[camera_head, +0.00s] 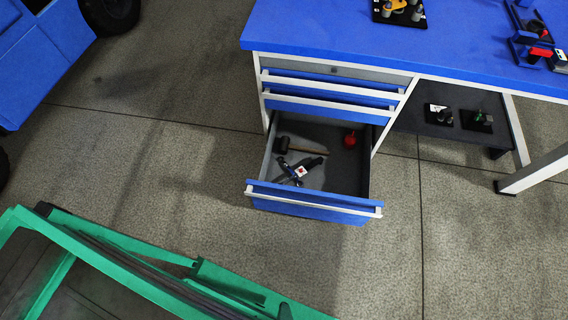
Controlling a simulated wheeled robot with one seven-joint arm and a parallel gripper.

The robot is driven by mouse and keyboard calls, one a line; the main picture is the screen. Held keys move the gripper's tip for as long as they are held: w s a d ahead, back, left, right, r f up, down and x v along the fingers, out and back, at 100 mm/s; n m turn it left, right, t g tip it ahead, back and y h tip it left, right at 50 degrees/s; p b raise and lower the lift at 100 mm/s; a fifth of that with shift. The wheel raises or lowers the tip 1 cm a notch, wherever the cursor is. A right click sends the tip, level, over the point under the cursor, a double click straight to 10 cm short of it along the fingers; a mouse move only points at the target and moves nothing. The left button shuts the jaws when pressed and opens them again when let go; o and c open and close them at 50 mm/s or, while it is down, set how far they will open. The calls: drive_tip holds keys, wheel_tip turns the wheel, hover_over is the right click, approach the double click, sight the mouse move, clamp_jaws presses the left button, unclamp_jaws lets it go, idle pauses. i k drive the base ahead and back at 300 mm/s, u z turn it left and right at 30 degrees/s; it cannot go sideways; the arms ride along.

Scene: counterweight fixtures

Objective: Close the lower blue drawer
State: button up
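The lower blue drawer (310,206) of the workbench is pulled well out towards the front. Its front panel carries a light grey handle strip along the top edge. Inside the open drawer lie a dark mallet with a wooden handle (308,149), a black tool with a white and red label (300,171) and a small red object (350,139). Two blue drawers above it, the upper one (335,78) and the middle one (330,101), look shut or nearly so. My gripper is not in view.
The blue bench top (460,40) holds tools on black trays. A dark lower shelf (450,122) is right of the drawers. A green frame (150,275) crosses the lower left, and a blue object (40,60) stands upper left. Concrete floor is clear before the drawer.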

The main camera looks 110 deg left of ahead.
sight(337, 189)
drive_tip(key=u, duration=2.95)
drive_tip(key=k, duration=0.85)
drive_tip(key=i, duration=0.85)
drive_tip(key=z, duration=0.05)
